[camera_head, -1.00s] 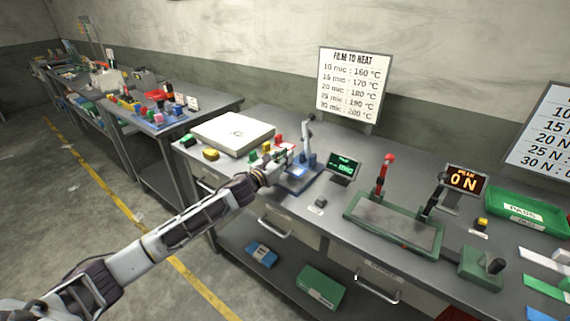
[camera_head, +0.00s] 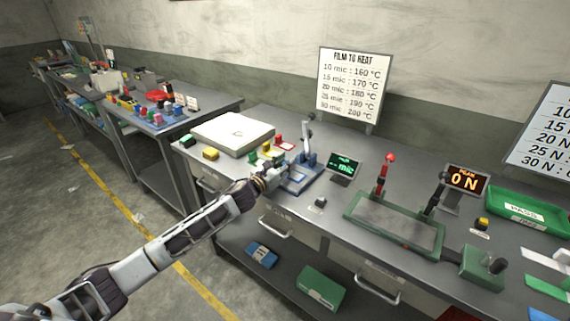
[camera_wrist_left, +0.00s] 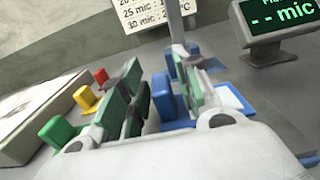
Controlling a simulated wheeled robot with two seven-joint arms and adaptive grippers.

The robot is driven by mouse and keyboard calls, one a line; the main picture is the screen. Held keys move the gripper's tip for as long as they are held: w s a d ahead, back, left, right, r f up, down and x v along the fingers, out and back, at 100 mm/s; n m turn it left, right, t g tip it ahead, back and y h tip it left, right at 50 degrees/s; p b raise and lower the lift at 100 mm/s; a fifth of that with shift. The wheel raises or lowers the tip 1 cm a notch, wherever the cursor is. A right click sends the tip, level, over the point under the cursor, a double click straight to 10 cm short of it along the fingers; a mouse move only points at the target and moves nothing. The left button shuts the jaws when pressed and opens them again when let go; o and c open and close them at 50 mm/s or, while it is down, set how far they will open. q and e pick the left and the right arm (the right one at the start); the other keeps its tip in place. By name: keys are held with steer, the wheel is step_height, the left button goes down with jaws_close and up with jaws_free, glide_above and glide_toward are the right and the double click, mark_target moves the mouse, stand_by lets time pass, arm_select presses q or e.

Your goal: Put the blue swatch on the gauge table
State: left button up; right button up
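The gauge (camera_head: 307,160) is a blue stand with a grey upright arm; its bright plate, the gauge table, shows in the left wrist view (camera_wrist_left: 231,98), right of my fingers. My left gripper (camera_head: 272,178) is low at the gauge's front left. In the left wrist view its two green-padded fingers (camera_wrist_left: 158,100) are apart. A blue block (camera_wrist_left: 163,96), likely the blue swatch's grip, shows between them, with a gap on its left. Whether the right finger touches it I cannot tell. The swatch's sheet is not clearly seen. My right gripper is not in view.
Green (camera_wrist_left: 57,131), yellow (camera_wrist_left: 87,97) and red (camera_wrist_left: 101,77) blocks stand left of the gripper. A white slab (camera_head: 232,133) lies behind them. The gauge display (camera_head: 344,165) stands right of the gauge, and a green-framed press (camera_head: 395,222) further right.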

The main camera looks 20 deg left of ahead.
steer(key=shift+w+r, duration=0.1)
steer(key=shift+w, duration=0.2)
arm_select(q)
steer(key=shift+r, duration=0.1)
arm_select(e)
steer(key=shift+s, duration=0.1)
arm_select(q)
steer(key=shift+r, duration=0.1)
steer(key=shift+s+a, duration=0.1)
steer(key=shift+s, duration=0.1)
steer(key=shift+s+a, duration=0.1)
steer(key=shift+s, duration=0.1)
steer(key=shift+v, duration=3.75)
steer(key=shift+b+v, duration=0.3)
steer(key=shift+v, duration=1.05)
steer(key=shift+s, duration=0.45)
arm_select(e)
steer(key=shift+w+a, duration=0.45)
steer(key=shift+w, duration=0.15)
